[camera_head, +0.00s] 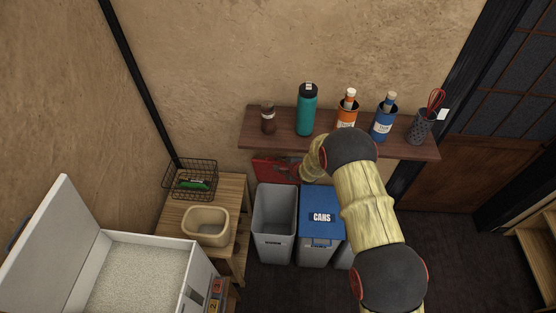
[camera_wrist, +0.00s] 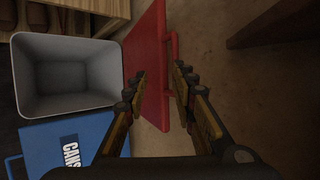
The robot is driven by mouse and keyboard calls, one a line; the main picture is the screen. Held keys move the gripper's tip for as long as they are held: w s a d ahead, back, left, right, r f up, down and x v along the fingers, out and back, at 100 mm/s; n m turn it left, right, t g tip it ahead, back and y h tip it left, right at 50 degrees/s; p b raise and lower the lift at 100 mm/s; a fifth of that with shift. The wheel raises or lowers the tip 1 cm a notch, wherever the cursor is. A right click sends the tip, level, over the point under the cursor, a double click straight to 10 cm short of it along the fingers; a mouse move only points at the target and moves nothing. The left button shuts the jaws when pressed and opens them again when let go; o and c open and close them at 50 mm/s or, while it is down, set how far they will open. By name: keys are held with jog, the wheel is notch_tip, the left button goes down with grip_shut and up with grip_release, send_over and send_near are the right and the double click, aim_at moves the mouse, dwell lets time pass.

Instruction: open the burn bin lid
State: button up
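The burn bin appears to be the grey bin (camera_head: 273,222) on the left of the row under the shelf; its small front label is unreadable. Its red lid (camera_head: 272,170) stands raised behind the open mouth, near the wall. In the wrist view the empty grey bin (camera_wrist: 68,76) shows at left, with the red lid (camera_wrist: 148,62) seen steeply from the side. Contact cannot be told. In the head view my arm hides most of the gripper.
A bin with a blue CANS lid (camera_head: 320,205) stands to the right, its lid shut. A wooden shelf (camera_head: 285,150) with bottles hangs just above the raised lid. A wooden stand (camera_head: 232,190) with a wire basket (camera_head: 192,180) and beige tub (camera_head: 206,226) stands left.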

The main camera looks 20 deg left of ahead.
jog(key=s+d, duration=0.6)
jog(key=shift+r, duration=0.1)
dwell(0.5)
